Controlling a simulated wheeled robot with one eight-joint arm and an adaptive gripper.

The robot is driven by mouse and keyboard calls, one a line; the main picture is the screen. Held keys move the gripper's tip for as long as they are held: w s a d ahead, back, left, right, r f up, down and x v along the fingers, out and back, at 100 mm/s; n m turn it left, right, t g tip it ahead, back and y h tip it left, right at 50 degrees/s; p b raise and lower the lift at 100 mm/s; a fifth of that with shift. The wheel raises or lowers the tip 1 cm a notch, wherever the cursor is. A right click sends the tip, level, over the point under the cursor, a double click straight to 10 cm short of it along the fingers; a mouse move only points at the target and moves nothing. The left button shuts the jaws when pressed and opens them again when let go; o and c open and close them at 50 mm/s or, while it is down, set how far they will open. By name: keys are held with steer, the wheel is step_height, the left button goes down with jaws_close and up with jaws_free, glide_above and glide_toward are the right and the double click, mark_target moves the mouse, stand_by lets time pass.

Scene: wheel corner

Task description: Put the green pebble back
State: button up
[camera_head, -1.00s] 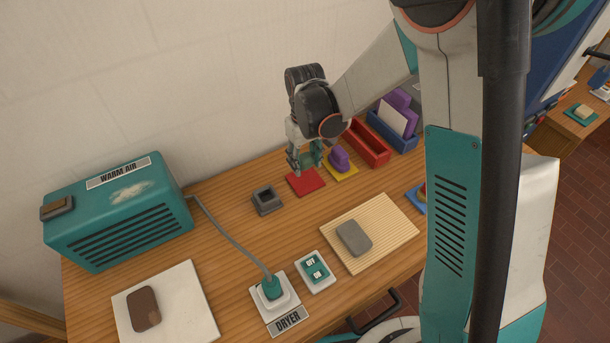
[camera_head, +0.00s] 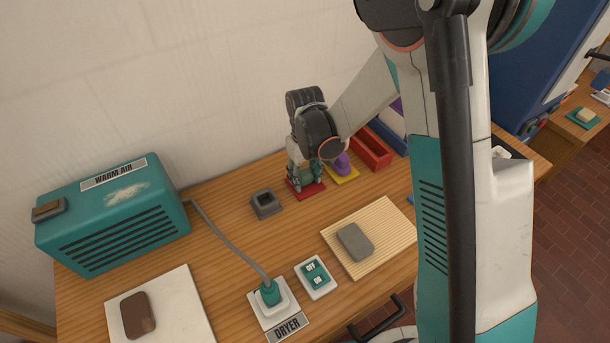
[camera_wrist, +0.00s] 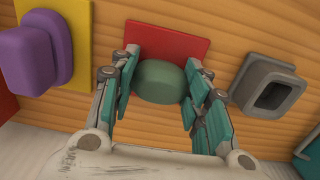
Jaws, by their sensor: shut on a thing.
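The green pebble (camera_wrist: 162,81) is between the two fingers of my gripper (camera_wrist: 161,84) in the wrist view, and the gripper is shut on it. The pebble is over the red mat (camera_wrist: 168,42), which shows behind and around it. I cannot tell whether the pebble touches the mat. In the head view my gripper (camera_head: 302,180) is low at the red mat (camera_head: 315,190), pointing down. Its fingers and wrist hide most of the pebble there.
A purple block (camera_head: 342,163) on a yellow mat stands close to the right, by a red tray (camera_head: 373,155). A grey square holder (camera_head: 265,205) is to the left. A grey block (camera_head: 355,241) lies on a ribbed board. The teal warm-air box (camera_head: 115,215) stands further left.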

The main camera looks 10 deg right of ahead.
mark_target(306, 171)
steer(key=o, duration=0.9)
steer(key=shift+o, duration=0.2)
steer(key=shift+r, duration=0.1)
step_height(306, 171, up, 14)
steer(key=p, duration=0.6)
steer(key=s+d+r+m+t, duration=0.1)
steer(key=s+d+r+t, duration=0.1)
steer(key=s+d+r, duration=0.3)
steer(key=s+d+r+m+t, duration=0.1)
steer(key=s+d+r, duration=0.15)
steer(key=r, duration=0.45)
steer(key=s+d+r+m+t, duration=0.1)
steer(key=s+d+t, duration=0.1)
steer(key=s, duration=0.4)
steer(key=s+d+r+m+t, duration=0.1)
steer(key=s+d+r+t, duration=0.1)
steer(key=s, duration=0.5)
steer(key=shift+m, duration=0.3)
